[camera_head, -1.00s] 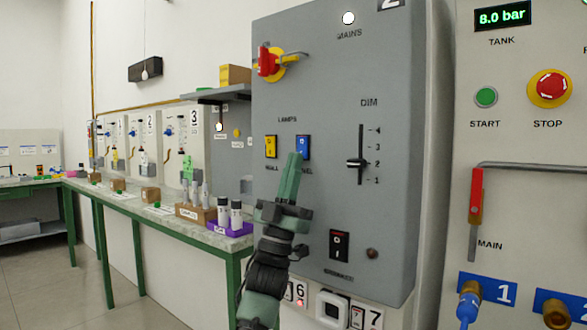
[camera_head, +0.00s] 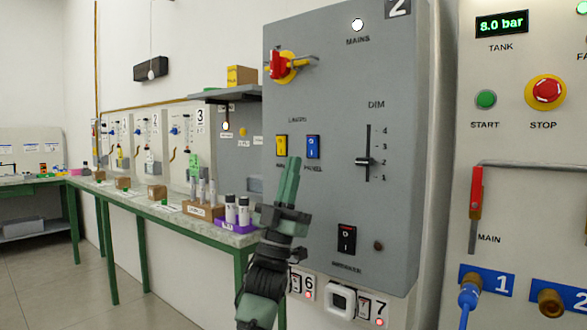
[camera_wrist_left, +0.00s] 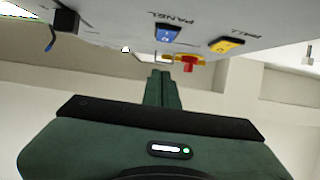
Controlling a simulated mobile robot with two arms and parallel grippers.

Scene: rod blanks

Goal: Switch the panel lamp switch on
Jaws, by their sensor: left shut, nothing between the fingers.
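The grey electrical panel (camera_head: 330,215) carries two lamp switches under the word LAMPS. The blue panel lamp switch (camera_head: 313,147) is on the right and the yellow wall lamp switch (camera_head: 281,146) on the left. In the left wrist view the blue switch (camera_wrist_left: 168,33) and the yellow switch (camera_wrist_left: 226,45) are both unobstructed. My left gripper (camera_head: 293,160) is shut and empty, its tips pointing up, just below and left of the blue switch. In the left wrist view its fingers (camera_wrist_left: 162,75) show together, apart from the switch. My right gripper is not in view.
The panel also has a red rotary mains handle (camera_head: 282,65), a DIM slider (camera_head: 364,161) and a black breaker switch (camera_head: 347,239). A bench (camera_head: 185,222) with vials stands left. Another panel with a stop button (camera_head: 547,91) stands right.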

